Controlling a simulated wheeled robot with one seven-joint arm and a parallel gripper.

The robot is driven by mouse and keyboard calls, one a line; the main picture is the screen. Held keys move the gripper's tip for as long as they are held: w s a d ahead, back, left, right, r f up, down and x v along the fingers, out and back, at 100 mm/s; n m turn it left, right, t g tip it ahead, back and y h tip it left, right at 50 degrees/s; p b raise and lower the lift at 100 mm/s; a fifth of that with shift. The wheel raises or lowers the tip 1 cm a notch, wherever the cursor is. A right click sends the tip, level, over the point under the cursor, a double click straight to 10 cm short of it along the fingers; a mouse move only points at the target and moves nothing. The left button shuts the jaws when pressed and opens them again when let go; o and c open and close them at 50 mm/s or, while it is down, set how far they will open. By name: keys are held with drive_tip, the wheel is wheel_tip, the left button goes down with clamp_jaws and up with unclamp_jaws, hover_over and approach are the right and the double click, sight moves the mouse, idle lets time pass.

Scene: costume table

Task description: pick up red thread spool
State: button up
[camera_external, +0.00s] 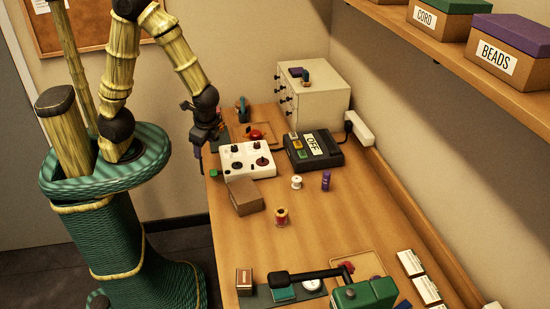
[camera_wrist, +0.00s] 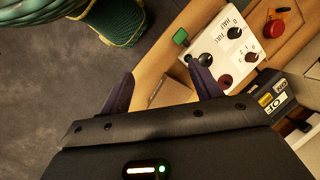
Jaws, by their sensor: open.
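The red thread spool (camera_external: 281,217) stands upright on the wooden table in the external view, with a light rim at top and bottom. It does not show in the wrist view. My gripper (camera_external: 203,150) is at the table's left edge, beside the white control box, well apart from the spool and further back. In the wrist view my gripper (camera_wrist: 163,88) has its two dark fingers spread, with nothing held between them.
A brown box (camera_external: 245,196) stands just left of the spool. Behind are a white knobbed box (camera_external: 248,160) and a black "OFF" unit (camera_external: 325,158). A white spool (camera_external: 296,182) and a purple one (camera_external: 326,180) stand nearby. A green device (camera_external: 365,295) is in front.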

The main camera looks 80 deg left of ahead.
sight(276, 216)
wheel_tip(276, 216, down, 8)
drive_tip(key=w+d+m+y+b, duration=0.1)
drive_tip(key=m+y+b, duration=0.4)
drive_tip(key=m, duration=0.1)
drive_tip(key=w+d+f+m+t+y+b, duration=0.1)
drive_tip(key=w+d+f+m+t+b, duration=0.1)
drive_tip(key=d+m+t, duration=0.2)
drive_tip(key=w+d+f+m+t+y+b, duration=0.1)
drive_tip(key=w+d+f+m+t+b, duration=0.1)
drive_tip(key=d+f+m+t+b, duration=0.1)
drive_tip(key=w+d+f+m+t+y+b, duration=0.1)
drive_tip(key=w+d+f+m+t+b, duration=0.1)
drive_tip(key=d+m+t, duration=0.3)
drive_tip(key=shift+w+d+f+t+b, duration=0.25)
drive_tip(key=shift+w+f+t+b, duration=0.15)
drive_tip(key=shift+t+b, duration=0.15)
drive_tip(key=d+f+m+t+h, duration=0.1)
drive_tip(key=d+m, duration=0.1)
drive_tip(key=d, duration=0.1)
drive_tip(key=d+f+m+t+h+b, duration=0.1)
drive_tip(key=d+m+t+h, duration=0.1)
drive_tip(key=d, duration=0.1)
drive_tip(key=s+d+f+m+t+h, duration=0.1)
drive_tip(key=d+m+t+h, duration=0.1)
drive_tip(key=d, duration=0.1)
drive_tip(key=shift+s+d+f+m, duration=0.1)
drive_tip(key=shift+d+f+m, duration=0.2)
drive_tip(key=shift+f+m, duration=0.1)
